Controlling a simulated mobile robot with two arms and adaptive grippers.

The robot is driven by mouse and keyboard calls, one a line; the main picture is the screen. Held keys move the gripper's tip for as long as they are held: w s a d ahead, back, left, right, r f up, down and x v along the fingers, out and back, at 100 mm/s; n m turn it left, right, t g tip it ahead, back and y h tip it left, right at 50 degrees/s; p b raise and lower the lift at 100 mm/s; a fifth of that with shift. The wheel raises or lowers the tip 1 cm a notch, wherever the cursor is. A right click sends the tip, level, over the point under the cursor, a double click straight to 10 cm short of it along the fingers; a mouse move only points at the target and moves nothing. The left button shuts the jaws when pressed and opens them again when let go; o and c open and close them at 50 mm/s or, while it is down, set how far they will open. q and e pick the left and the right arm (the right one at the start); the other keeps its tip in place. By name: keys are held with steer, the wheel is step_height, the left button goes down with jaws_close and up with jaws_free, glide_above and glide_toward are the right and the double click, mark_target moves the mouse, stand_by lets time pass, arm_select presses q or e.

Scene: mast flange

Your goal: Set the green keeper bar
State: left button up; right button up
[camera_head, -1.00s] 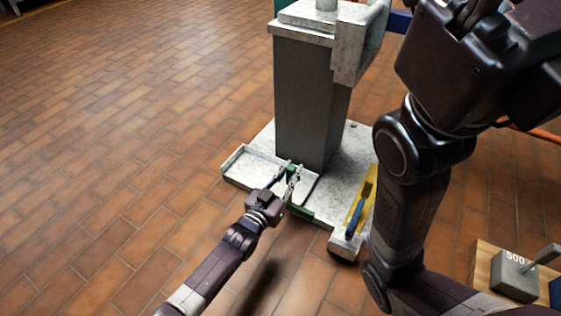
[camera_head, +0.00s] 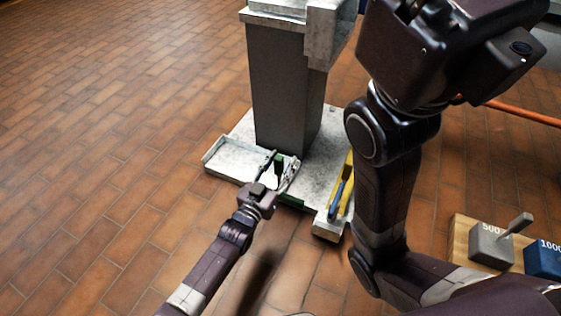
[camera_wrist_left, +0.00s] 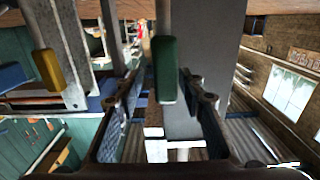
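A green bar (camera_head: 279,163) stands at the front of the pale flange base (camera_head: 240,130), close to the foot of the grey mast (camera_head: 285,90). My left gripper (camera_head: 278,172) reaches it from the front, with a finger to either side. In the left wrist view, the green bar (camera_wrist_left: 166,70) joins a grey rod and lies between my left gripper's fingers (camera_wrist_left: 163,105), with a gap on both sides. That gripper is open. A second green piece (camera_head: 291,201) shows low on the base's front edge. My right gripper's body (camera_head: 430,45) is at the upper right; its fingers are not clearly visible.
A yellow piece (camera_head: 347,172) and a blue handle (camera_head: 336,198) sit at the base's right. A wooden board (camera_head: 462,240) holds a grey weight (camera_head: 491,244) marked 500 and a blue weight (camera_head: 545,259). Tiled floor to the left is clear.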

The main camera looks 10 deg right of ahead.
arm_select(q)
steer(key=shift+r, duration=0.15)
step_height(320, 180, up, 10)
steer(key=shift+f, duration=0.2)
steer(key=shift+r, duration=0.1)
stand_by(0.5)
